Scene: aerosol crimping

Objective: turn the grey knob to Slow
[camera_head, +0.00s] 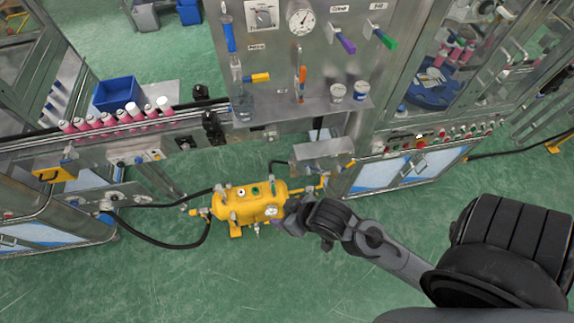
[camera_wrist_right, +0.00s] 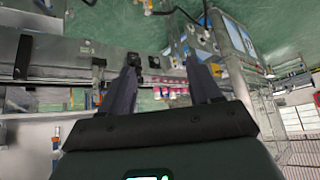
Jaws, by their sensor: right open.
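The grey knob (camera_head: 263,17) sits on a pale label plate near the top of the upright metal panel (camera_head: 275,60). Its label text is too small to read, so I cannot tell its setting. My right gripper (camera_head: 284,213) is low and well below the panel, in front of the yellow tank in the head view, and apart from the knob. In the right wrist view its two fingers (camera_wrist_right: 162,82) are spread with nothing between them. I cannot make out the knob in the wrist view. My left gripper is not in view.
A round gauge (camera_head: 301,18) is right of the knob, with purple (camera_head: 345,40) and green (camera_head: 383,36) handles beyond. Blue, yellow and orange-handled items are on the panel below. A shelf (camera_head: 300,108) with cups juts out beneath. The yellow tank (camera_head: 245,203) stands on the green floor.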

